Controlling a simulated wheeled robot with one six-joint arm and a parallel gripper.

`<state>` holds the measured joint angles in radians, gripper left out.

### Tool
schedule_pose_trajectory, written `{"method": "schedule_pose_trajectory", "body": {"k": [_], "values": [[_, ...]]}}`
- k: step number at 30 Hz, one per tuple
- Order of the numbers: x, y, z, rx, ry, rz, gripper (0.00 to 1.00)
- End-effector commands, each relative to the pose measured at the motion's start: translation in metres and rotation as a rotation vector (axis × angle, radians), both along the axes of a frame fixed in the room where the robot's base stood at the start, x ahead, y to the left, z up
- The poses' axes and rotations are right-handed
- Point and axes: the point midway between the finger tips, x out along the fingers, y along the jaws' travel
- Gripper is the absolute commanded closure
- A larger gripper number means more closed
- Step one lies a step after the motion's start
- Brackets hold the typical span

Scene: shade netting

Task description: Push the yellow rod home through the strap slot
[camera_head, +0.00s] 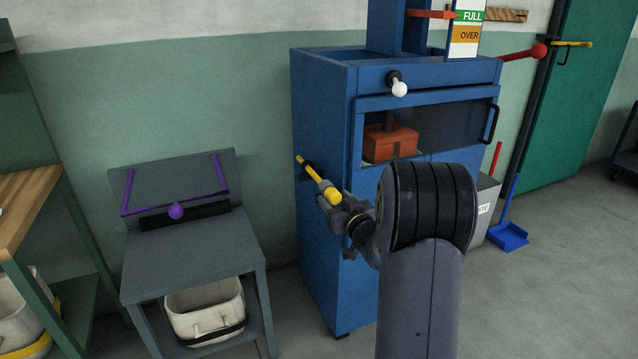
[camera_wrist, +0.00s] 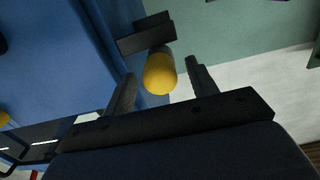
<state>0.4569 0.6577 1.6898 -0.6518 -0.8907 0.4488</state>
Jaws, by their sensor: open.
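The yellow rod (camera_head: 311,172) sticks out beside the left side of the blue cabinet, with a thicker yellow end (camera_head: 329,192) toward my gripper. In the wrist view the rod's rounded yellow end (camera_wrist: 160,76) faces the camera, with a grey length behind it. A dark bracket (camera_wrist: 146,38) lies at the rod's far part; I cannot tell whether it is the strap slot. My gripper (camera_head: 343,208) is open at the near end of the rod. Its fingers stand on either side of the yellow end, with visible gaps. The rod's depth in the slot is unclear.
The blue cabinet (camera_head: 322,235) stands close beyond my gripper, with a red-brown block (camera_head: 391,142) in its window. A grey bench (camera_head: 190,262) with purple parts stands left, a cream bin (camera_head: 205,312) beneath it. Floor (camera_head: 300,325) is clear between bench and cabinet.

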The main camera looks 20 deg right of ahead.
Motion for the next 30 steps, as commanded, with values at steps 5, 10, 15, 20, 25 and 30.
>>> {"method": "schedule_pose_trajectory", "body": {"k": [5,10,15,20,25,30], "values": [[0.0092,0.0002,0.0,0.0,0.0,0.0,0.45],[0.0105,0.0002,0.0,0.0,0.0,-0.001,0.45],[0.0104,0.0003,0.0,0.0,0.0,0.0,0.45],[0.0103,0.0003,-0.0006,0.0,0.0,0.0,0.45],[0.0103,0.0003,0.0001,0.0,0.0,0.0,0.45],[0.0103,0.0003,0.0001,0.0,0.0,0.0,0.57]]}}
